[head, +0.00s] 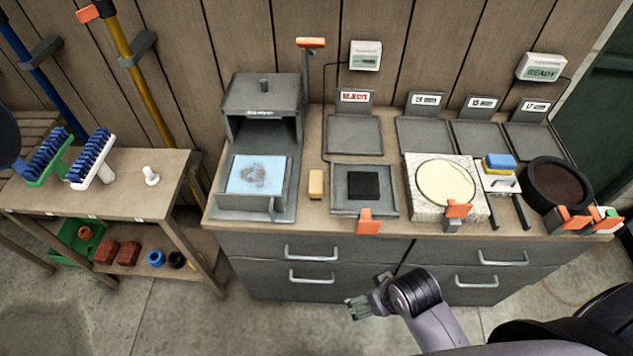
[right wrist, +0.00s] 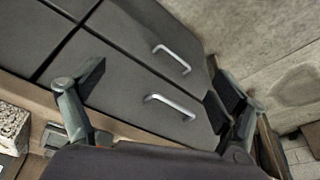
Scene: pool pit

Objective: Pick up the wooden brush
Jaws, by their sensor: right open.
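No thing here is plainly a wooden brush; a small tan, wood-coloured block (head: 316,184) on the workbench, between the grey box unit and the dark tray, may be it, but I cannot make out bristles. My right gripper (head: 362,303) is in front of the drawers, below the bench top, apart from the block. In the right wrist view my right gripper (right wrist: 165,95) shows spread fingers with nothing between them. My left gripper is not in view.
The grey box unit (head: 264,103) and a black-centred tray (head: 395,203) flank the block. A round cream disc (head: 445,183) lies right. Blue-bristled brushes, green (head: 45,178) and white (head: 103,177), stand on the left table (head: 125,203). Drawer handles (head: 312,253) project; the floor in front is clear.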

